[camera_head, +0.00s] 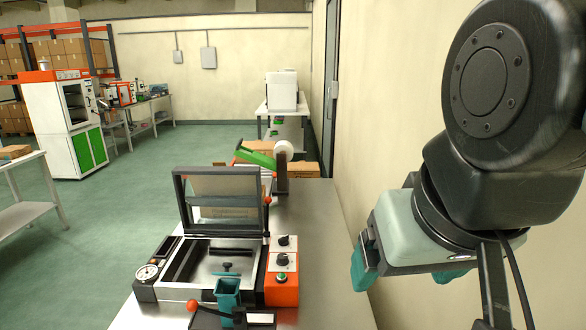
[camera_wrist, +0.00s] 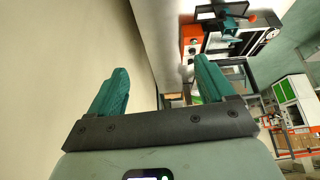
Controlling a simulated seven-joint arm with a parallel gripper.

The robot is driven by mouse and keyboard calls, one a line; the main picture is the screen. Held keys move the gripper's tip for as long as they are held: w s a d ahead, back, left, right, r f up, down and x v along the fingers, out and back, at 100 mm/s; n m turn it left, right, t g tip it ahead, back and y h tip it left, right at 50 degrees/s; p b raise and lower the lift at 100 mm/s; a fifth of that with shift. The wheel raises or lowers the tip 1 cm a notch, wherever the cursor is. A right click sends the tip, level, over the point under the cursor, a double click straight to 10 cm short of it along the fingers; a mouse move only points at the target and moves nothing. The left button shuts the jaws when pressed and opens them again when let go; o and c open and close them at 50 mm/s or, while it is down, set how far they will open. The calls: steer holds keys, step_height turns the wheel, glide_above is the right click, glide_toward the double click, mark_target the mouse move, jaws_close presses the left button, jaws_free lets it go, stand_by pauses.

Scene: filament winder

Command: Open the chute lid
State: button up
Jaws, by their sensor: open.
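On the metal bench (camera_head: 318,215) stands a winder-like machine with a dark-framed clear lid (camera_head: 222,186) standing raised at its back. In front of it is a small teal chute-like box (camera_head: 228,292), beside a black flat part with an orange ball knob (camera_head: 192,305). I cannot tell for sure which part is the chute lid. My gripper (camera_head: 404,272) is open and empty, held to the right of the machine near the wall. In the wrist view my gripper (camera_wrist: 158,82) shows two spread teal fingers, with the machine beyond, apart from them.
An orange control box (camera_head: 282,284) with black knobs adjoins the machine. A round gauge (camera_head: 147,272) sits at its left. Behind are a green arm (camera_head: 256,158) and a white spool (camera_head: 284,149). The wall (camera_head: 385,110) is close on the right. Bench space right of the machine is clear.

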steer(key=w, duration=0.1)
steer(key=w+a+n, duration=0.1)
steer(key=w+a+g, duration=0.1)
steer(key=shift+w+r+n, duration=0.2)
steer(key=shift+r+n, duration=0.1)
steer(key=shift+n, duration=0.1)
steer(key=c, duration=0.5)
steer(key=w+a+f+n, duration=0.1)
steer(key=w, duration=0.1)
steer(key=w+a+n+g, duration=0.1)
steer(key=w+a, duration=0.1)
steer(key=w, duration=0.1)
steer(key=w+a+f+n+g, duration=0.1)
steer(key=w, duration=0.1)
steer(key=shift+w+a+f, duration=0.15)
steer(key=shift+w+f, duration=0.2)
steer(key=shift+w, duration=0.05)
steer(key=n+g+y, duration=0.7)
steer(key=y, duration=0.1)
glide_toward(228, 269)
steer(key=s+d+r, duration=0.2)
steer(key=s+r, duration=0.1)
steer(key=s, duration=0.2)
steer(key=w+d+f+y, duration=0.3)
steer(key=w+f+y, duration=0.3)
steer(key=shift+m, duration=0.4)
steer(key=x, duration=1.1)
steer(key=shift+w+a, duration=0.1)
steer(key=shift+w, duration=0.1)
jaws_close()
